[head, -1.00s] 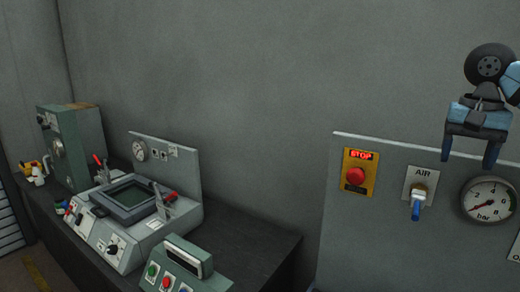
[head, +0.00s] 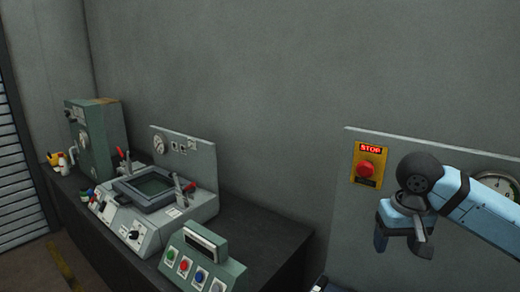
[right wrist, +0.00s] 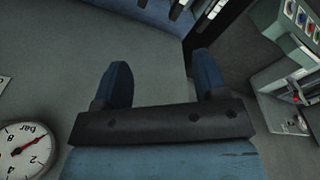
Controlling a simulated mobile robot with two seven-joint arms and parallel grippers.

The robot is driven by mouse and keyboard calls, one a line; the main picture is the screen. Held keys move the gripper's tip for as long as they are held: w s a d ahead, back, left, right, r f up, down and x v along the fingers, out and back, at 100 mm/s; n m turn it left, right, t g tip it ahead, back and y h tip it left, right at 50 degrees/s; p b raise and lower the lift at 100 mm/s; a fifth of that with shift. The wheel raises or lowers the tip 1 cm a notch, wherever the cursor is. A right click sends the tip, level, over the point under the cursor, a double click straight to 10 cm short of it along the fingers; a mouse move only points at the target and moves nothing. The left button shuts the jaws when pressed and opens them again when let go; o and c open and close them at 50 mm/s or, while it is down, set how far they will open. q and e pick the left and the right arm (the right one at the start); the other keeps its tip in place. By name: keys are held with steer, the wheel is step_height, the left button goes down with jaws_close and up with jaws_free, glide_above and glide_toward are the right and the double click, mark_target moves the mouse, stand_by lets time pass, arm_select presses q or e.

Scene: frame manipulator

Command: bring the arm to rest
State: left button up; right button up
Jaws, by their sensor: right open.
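My right gripper (head: 404,246) is in front of the grey panel at the right of the head view, below and right of the red stop button (head: 367,169). Its arm comes in from the right edge. In the right wrist view the two blue fingers (right wrist: 163,84) stand apart with nothing between them. The gripper hides the air valve and part of the pressure gauge (head: 497,187) in the head view. The gauge also shows in the right wrist view (right wrist: 24,150). My left gripper is in neither view.
The grey panel (head: 340,220) stands at the right. On the dark bench (head: 262,237) are a machine with a square frame (head: 150,184), a green button box (head: 203,262) and a tall green unit (head: 97,140). The wall area above the bench is clear.

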steer(key=s+a+f+n+t+y, duration=0.1)
steer(key=s+a+f+n+y, duration=0.1)
steer(key=s+a+f, duration=0.5)
steer(key=s+a+f+n+t+y, duration=0.15)
steer(key=s+a+f, duration=0.3)
steer(key=f, duration=0.55)
steer(key=s+d+f+h, duration=0.1)
steer(key=s+d+f, duration=0.3)
steer(key=s, duration=0.4)
steer(key=s+d+f+h, duration=0.2)
steer(key=s+d+f, duration=0.15)
steer(key=s, duration=0.45)
steer(key=w+a+f+t+y, duration=0.1)
steer(key=w+a+f+t, duration=0.1)
steer(key=f, duration=0.5)
steer(key=w+a+f+t+y, duration=0.1)
steer(key=w+a+f+t, duration=0.2)
steer(key=f, duration=0.5)
steer(key=shift+w+a+t, duration=0.2)
steer(key=shift+a+t, duration=0.35)
steer(key=shift+t, duration=0.5)
